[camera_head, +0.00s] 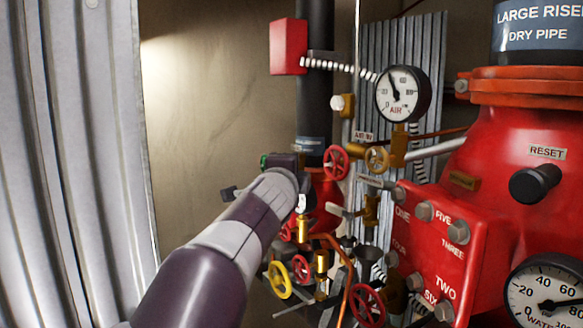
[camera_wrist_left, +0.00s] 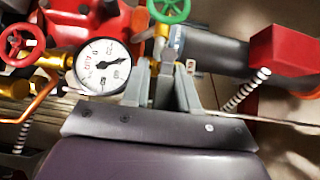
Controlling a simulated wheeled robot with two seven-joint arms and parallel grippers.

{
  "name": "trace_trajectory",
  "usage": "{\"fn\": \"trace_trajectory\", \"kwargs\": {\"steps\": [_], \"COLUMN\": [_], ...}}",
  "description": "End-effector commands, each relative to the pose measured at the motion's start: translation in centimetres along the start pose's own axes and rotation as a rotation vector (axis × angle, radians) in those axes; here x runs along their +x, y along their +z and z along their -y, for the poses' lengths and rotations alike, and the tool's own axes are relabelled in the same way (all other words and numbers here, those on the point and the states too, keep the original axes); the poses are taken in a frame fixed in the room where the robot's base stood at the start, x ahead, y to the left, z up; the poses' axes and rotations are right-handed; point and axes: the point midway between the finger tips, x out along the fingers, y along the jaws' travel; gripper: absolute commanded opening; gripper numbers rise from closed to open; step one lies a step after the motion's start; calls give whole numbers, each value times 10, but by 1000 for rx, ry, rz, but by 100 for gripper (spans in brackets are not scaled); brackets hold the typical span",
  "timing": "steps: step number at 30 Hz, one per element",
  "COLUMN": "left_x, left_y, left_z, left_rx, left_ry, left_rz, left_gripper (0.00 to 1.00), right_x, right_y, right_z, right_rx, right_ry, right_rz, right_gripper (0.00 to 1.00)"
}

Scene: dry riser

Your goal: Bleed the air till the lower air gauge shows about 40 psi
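An air gauge (camera_wrist_left: 102,66) with a white dial and red lettering shows turned in the left wrist view, left of my left gripper. Its needle points right and slightly up in the picture; I cannot read its value surely. A green handwheel (camera_wrist_left: 168,10) is beyond the fingertips. Another air gauge (camera_head: 402,94) is high on the riser in the head view, its needle pointing up and slightly left. My left gripper (camera_wrist_left: 165,70) seems open, its fingers apart; a grey piece shows between them, and I cannot tell whether they touch it. My arm hides part of the lower pipework in the head view. My right gripper is not in view.
Red handwheels (camera_head: 336,162), yellow handwheels (camera_head: 279,280) and copper pipes crowd around my left arm. A red box (camera_head: 289,47) hangs on the dark pipe. The red valve body (camera_head: 500,170), a reset knob (camera_head: 534,184) and a water gauge (camera_head: 548,298) are at right.

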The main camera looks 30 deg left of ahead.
Motion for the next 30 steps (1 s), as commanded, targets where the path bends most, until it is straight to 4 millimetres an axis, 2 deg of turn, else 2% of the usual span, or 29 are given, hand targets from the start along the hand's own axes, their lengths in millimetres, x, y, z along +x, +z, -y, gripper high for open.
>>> {"fn": "trace_trajectory", "kwargs": {"steps": [7, 11, 24, 30], "left_x": [-1, -11, -101, -124], "left_y": [0, 0, 0, 0], "left_z": [2, 2, 2, 2], "left_rx": [2, 2, 1, 1], "left_ry": [-4, -6, -4, -3], "left_rz": [-1, -1, -1, -1], "left_gripper": [28, 28, 28, 28], "right_x": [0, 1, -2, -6], "right_y": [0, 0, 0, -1], "right_z": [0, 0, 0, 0], "right_rx": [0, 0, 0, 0], "right_ry": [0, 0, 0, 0], "right_rz": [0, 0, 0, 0], "right_gripper": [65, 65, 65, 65]}}
